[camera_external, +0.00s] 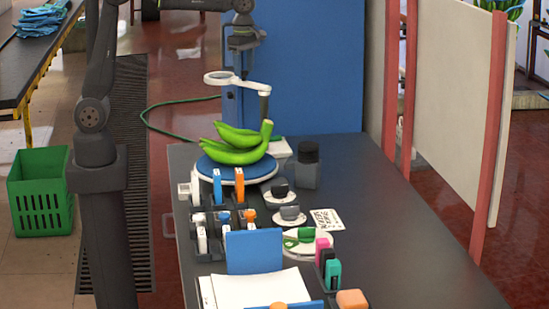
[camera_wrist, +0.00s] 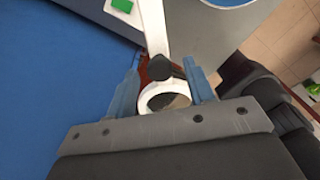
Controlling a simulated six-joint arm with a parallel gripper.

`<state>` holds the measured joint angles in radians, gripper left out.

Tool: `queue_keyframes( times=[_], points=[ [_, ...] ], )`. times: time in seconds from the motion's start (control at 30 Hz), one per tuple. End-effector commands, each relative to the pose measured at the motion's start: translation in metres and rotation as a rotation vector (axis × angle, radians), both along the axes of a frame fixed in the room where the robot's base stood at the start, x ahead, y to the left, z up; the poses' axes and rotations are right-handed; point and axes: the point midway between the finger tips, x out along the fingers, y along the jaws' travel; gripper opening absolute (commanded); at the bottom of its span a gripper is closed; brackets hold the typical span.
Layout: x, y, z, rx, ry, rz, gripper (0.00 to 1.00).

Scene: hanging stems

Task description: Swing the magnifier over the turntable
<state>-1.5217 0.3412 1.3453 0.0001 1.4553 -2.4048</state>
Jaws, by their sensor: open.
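The magnifier has a white ring (camera_external: 220,78) on a white arm joined to a dark post (camera_external: 264,104) behind the turntable. The turntable (camera_external: 237,172) is a blue disc carrying a green banana bunch (camera_external: 238,145). My gripper (camera_external: 241,62) hangs above the magnifier, fingers pointing down. In the wrist view my gripper (camera_wrist: 163,88) is open, with the magnifier's white ring (camera_wrist: 146,101) and a dark knob (camera_wrist: 160,68) showing between its blue fingers. The ring's lower part is hidden by the gripper body. I cannot tell whether the fingers touch it. The turntable's edge (camera_wrist: 228,3) shows at the top.
A blue panel (camera_external: 310,70) stands behind the dark table (camera_external: 400,235). A dark-capped jar (camera_external: 307,168) stands right of the turntable. Racks with colored tools (camera_external: 228,188), small dark-topped items (camera_external: 290,213) and a blue upright board (camera_external: 254,252) fill the front. The table's right side is clear.

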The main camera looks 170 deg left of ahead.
Motion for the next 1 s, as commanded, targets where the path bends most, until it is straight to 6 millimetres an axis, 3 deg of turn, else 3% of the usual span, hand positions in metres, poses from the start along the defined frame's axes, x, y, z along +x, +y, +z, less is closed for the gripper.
queue_keyframes(
  times=[0.33, 0.6, 0.83, 1.0],
  points=[
    [0.000, 0.000, -0.004, 0.001, 0.000, 0.000, 0.48],
    [0.000, 0.000, -0.004, 0.001, 0.000, 0.000, 0.00],
    [0.002, -0.002, -0.004, 0.001, 0.000, 0.030, 0.00],
    [0.011, -0.010, -0.003, 0.001, 0.000, 0.158, 0.00]
  ],
)
